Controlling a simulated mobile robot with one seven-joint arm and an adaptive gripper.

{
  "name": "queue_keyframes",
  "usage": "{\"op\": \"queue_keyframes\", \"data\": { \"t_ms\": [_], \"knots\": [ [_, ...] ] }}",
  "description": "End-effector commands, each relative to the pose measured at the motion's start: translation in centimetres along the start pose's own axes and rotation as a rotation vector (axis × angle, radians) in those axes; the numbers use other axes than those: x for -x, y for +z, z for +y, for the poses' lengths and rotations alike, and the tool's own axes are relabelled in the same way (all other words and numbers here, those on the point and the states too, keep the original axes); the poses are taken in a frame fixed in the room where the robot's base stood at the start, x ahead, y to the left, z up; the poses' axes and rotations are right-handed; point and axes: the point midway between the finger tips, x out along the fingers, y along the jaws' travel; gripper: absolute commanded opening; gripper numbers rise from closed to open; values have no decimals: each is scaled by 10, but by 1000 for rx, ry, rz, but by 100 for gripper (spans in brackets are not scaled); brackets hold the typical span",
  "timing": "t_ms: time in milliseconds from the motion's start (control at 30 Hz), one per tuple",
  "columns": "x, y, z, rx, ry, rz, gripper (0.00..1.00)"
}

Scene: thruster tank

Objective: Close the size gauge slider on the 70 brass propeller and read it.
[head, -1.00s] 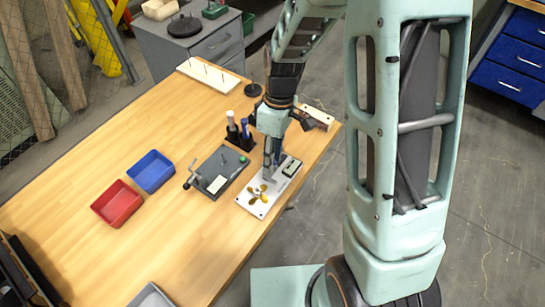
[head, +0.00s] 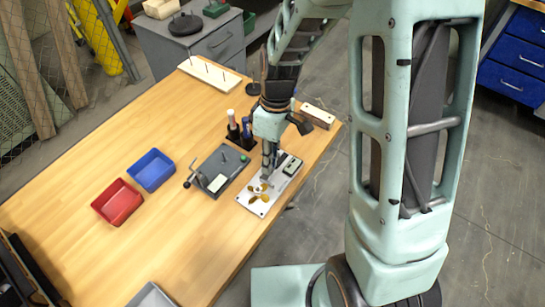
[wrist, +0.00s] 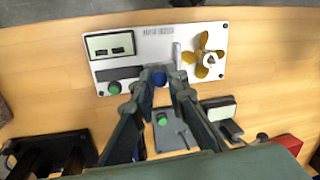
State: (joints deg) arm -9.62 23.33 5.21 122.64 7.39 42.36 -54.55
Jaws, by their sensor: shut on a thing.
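The size gauge is a white plate (head: 247,204) near the table's right edge. In the wrist view its plate (wrist: 150,42) shows a display (wrist: 110,45) with two dark marks, too small to read, and a green button (wrist: 113,87). The brass propeller (wrist: 203,56) lies on the plate's right end; it also shows in the head view (head: 258,198). An upright grey slider jaw (wrist: 178,55) stands left of the propeller, with a narrow gap between them.
A dark grey fixture (head: 216,171) with a lever stands left of the gauge. Behind it is a black holder (head: 240,139) with bottles. Red (head: 117,203) and blue (head: 151,171) bins stand further left. A wooden block (head: 318,116) sits at the right edge. The table's front middle is clear.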

Motion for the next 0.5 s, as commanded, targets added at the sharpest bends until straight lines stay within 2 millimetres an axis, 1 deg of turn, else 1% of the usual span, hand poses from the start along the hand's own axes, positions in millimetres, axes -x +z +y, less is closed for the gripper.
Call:
{"op": "queue_keyframes", "data": {
  "t_ms": [33, 133, 167, 300, 500],
  "knots": [
    [0, -1, -4, 1, -9, -1, 0],
    [-1, -2, -5, 2, -11, -1, 0],
    [-1, -2, -5, 2, -11, -1, 14],
    [-1, -1, -5, 1, -11, -1, 30],
    [-1, -1, -4, 1, -9, -1, 31]
  ]
}}
